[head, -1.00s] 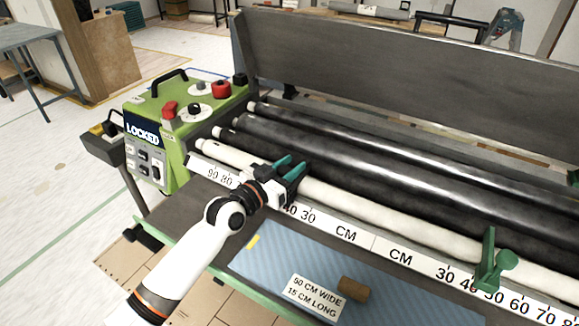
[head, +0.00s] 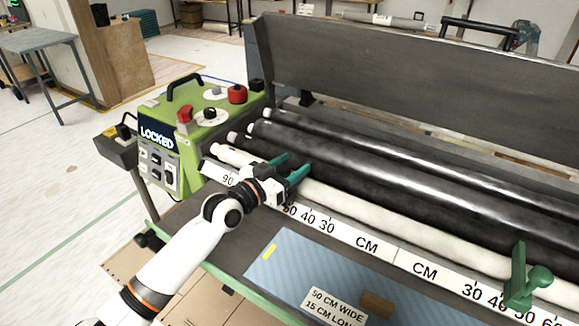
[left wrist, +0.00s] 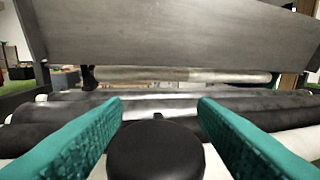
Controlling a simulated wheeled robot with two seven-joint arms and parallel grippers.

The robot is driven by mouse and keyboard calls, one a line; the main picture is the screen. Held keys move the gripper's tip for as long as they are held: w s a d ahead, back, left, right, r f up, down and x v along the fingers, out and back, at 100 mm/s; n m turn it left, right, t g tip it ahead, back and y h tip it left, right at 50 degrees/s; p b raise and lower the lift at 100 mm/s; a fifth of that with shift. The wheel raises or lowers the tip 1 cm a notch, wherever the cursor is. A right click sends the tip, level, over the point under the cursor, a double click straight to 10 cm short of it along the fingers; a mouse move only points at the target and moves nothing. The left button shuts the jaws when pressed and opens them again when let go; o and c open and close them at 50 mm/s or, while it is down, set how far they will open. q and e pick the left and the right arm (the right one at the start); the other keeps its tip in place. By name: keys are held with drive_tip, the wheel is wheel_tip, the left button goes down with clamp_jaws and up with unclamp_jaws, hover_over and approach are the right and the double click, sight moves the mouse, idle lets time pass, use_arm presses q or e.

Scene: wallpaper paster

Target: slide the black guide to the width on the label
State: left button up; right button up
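My left gripper (head: 290,168) is over the left half of the white scale strip (head: 345,240), between its 90 and 50 marks. In the left wrist view its teal fingers (left wrist: 160,112) stand wide apart on either side of a round black knob, which I take for the black guide (left wrist: 155,152). A slight gap shows beside the knob, so the fingers look open around it. In the head view the gripper hides the guide and the marks under it. The label (head: 336,306) reads 50 CM WIDE, 15 CM LONG. My right gripper is not in view.
A green guide (head: 520,282) stands on the right half of the scale, near 40 to 50. White and black rollers (head: 400,190) run behind the strip. A green control box (head: 195,125) marked LOCKED stands at left. Blue patterned paper (head: 290,265) lies in front.

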use_arm(q)
drive_tip(key=v, duration=1.2)
drive_tip(key=shift+b, duration=0.3)
